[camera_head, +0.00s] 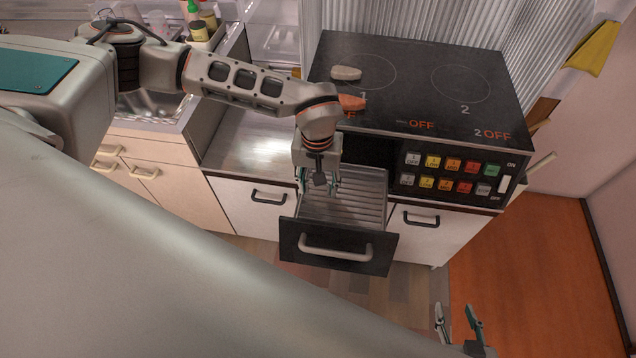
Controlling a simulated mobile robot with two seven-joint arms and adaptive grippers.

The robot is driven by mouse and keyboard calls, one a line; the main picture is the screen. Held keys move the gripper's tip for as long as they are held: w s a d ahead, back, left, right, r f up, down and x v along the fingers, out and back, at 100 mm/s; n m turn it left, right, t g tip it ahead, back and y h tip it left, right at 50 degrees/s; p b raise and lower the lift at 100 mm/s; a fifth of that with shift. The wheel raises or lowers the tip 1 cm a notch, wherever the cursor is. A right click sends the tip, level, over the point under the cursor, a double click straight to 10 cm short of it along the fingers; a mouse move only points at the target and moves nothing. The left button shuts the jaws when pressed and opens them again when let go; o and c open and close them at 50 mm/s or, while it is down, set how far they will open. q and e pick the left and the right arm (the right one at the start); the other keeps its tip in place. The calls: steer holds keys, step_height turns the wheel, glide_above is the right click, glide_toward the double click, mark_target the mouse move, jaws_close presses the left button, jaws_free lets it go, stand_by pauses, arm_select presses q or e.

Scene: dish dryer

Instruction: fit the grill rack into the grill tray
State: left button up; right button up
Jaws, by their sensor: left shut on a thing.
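The grill tray (338,245) is a drawer with a dark front and a pale bar handle, pulled out below the stove top. The grill rack (355,195), a metal grid of parallel bars, lies in or just over the tray; I cannot tell if it sits flat on the bottom. My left gripper (318,186) points down at the rack's left side and is shut on it; the fingertips are partly hidden. My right gripper (457,318) is open and empty at the bottom of the view, well away from the tray, in front of the cabinets.
The black stove top (425,85) is above the tray, with a grey piece (346,73) and an orange-brown piece (352,103) on it. Coloured control buttons (450,172) are right of the tray. A bare metal counter (250,150) lies to the left. The floor in front is clear.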

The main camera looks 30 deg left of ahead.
arm_select(q)
steer(key=shift+f, duration=0.7)
steer(key=o, duration=1.3)
step_height(320, 180, up, 12)
